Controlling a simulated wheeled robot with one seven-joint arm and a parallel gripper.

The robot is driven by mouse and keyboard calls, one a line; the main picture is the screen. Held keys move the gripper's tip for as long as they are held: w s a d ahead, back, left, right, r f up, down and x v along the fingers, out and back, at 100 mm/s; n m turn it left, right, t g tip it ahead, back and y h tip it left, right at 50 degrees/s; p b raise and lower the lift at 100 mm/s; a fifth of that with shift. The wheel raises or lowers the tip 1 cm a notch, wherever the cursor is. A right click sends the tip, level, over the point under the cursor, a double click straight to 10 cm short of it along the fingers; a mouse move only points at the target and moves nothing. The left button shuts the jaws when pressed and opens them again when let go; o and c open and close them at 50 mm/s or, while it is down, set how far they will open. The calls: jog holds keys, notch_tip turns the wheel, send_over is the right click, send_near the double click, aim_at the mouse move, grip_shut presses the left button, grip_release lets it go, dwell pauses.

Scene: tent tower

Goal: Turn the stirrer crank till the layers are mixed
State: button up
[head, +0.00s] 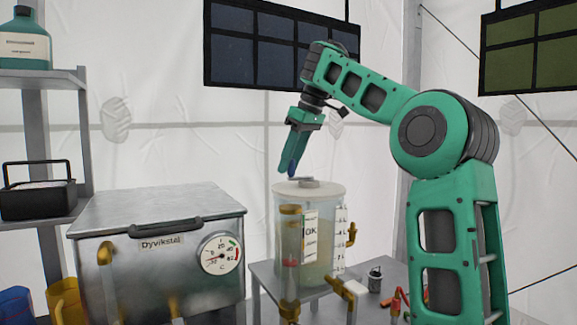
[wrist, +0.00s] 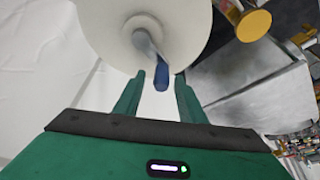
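The stirrer tank (head: 320,235) is a clear, lidded cylinder on a small metal table, with an "OK" label and a level scale. Its contents look cloudy and pale; separate layers cannot be made out. The crank (wrist: 148,45) is a grey arm on the round white lid (wrist: 115,25), ending in a blue handle (wrist: 161,78). My gripper (head: 289,168) points down over the lid. In the wrist view my gripper (wrist: 160,77) is open, with the blue handle between its green fingers and gaps on both sides. In the head view the fingers partly hide the handle.
A metal box (head: 155,245) marked "Dyvikstal", with a dial, stands left of the tank. A yellow tap (head: 352,233) juts from the tank's right side. A shelf (head: 45,80) stands at far left. Small items lie on the table (head: 375,300) at right.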

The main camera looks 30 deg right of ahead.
jog(key=shift+f, duration=0.1)
grip_shut()
jog(key=shift+w, duration=0.15)
